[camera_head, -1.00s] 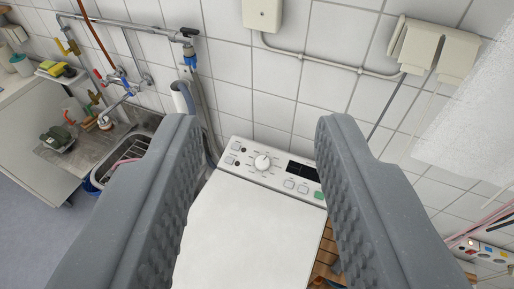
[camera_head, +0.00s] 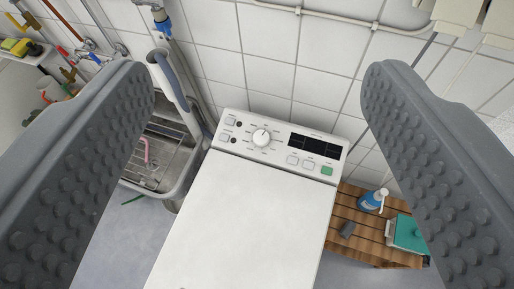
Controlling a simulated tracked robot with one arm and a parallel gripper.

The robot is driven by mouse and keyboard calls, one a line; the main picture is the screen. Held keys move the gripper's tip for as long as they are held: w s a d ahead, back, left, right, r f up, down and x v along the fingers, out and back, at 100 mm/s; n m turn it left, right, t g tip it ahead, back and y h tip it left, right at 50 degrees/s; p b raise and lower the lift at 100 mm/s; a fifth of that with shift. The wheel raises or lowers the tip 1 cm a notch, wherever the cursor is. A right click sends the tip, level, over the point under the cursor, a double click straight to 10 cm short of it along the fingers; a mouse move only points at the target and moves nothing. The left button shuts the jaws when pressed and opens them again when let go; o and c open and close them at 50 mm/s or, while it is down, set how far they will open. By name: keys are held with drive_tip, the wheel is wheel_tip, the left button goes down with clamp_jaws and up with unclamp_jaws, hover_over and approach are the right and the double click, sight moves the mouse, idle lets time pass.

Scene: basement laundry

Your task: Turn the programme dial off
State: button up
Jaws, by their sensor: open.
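The programme dial (camera_head: 261,137) is a round white knob with a dark pointer mark, on the sloped control panel (camera_head: 283,155) at the back of a white top-loading washing machine (camera_head: 245,225). Small markings ring the dial, too small to read. The panel also has a dark display (camera_head: 314,147), several pale buttons and one green button (camera_head: 327,170). My gripper (camera_head: 258,85) is open, its two grey studded fingers wide apart at left and right of the view. The dial lies between the fingers in the picture, beyond them, and nothing is held.
A metal sink (camera_head: 165,160) with a grey hose (camera_head: 172,80) stands left of the machine. A slatted wooden shelf (camera_head: 350,215) with a blue spray bottle (camera_head: 371,201) and a teal item (camera_head: 408,233) is at right. A tiled wall with a pipe rises behind.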

drive_tip(key=w+f+m+g+b, duration=0.1)
drive_tip(key=w+f+m+g, duration=0.1)
drive_tip(key=w+f, duration=0.65)
drive_tip(key=m+g+h+b, duration=0.2)
drive_tip(key=m+g+b, duration=0.25)
drive_tip(key=g, duration=0.35)
hover_over(261, 136)
drive_tip(key=s+a, duration=0.3)
drive_tip(key=s, duration=0.2)
wheel_tip(261, 136, down, 35)
drive_tip(key=shift+m, duration=0.35)
drive_tip(key=x, duration=1.3)
drive_tip(key=shift+d+f, duration=0.1)
drive_tip(key=shift+f, duration=0.25)
drive_tip(key=shift+r, duration=0.1)
drive_tip(key=c, duration=1)
